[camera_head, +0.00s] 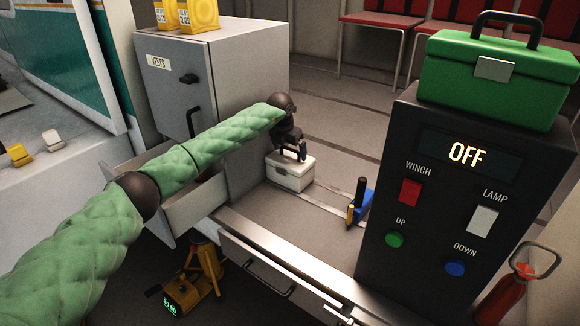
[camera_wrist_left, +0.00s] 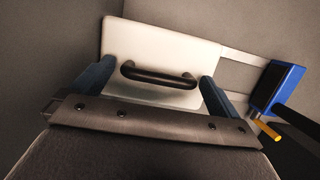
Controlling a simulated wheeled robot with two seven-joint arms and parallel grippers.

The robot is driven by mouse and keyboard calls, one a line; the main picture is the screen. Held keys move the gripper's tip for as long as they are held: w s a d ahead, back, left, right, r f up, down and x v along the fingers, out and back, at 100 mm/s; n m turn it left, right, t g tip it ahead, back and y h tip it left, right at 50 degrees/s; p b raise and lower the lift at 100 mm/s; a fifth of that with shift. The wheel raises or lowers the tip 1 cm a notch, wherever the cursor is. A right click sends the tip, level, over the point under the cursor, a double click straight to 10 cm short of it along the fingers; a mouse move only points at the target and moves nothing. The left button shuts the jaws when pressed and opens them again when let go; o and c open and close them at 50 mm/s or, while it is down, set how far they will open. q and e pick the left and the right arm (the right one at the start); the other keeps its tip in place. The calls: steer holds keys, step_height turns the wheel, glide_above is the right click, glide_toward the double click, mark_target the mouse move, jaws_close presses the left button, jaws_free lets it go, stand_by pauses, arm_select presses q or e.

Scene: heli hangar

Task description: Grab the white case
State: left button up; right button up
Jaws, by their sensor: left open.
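The white case (camera_head: 290,176) stands on the grey bench top, beside the grey cabinet. In the left wrist view the case (camera_wrist_left: 145,50) shows from above, with a dark handle (camera_wrist_left: 158,75) on its lid. My left gripper (camera_head: 292,152) is right above the case, pointing down. In the wrist view its two blue fingers (camera_wrist_left: 152,84) are apart, one on each side of the handle. The handle lies between them, and I cannot tell whether they touch it. My right gripper is not in view.
A blue object (camera_head: 360,204) with a black handle stands right of the case. The dark winch control box (camera_head: 440,215) carries a green toolbox (camera_head: 498,75). The grey cabinet (camera_head: 262,62) is close on the left, with an open drawer (camera_head: 188,208) below my arm.

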arm_select(q)
steer(key=shift+f, duration=0.1)
steer(key=shift+c, duration=0.2)
steer(key=c, duration=1.7)
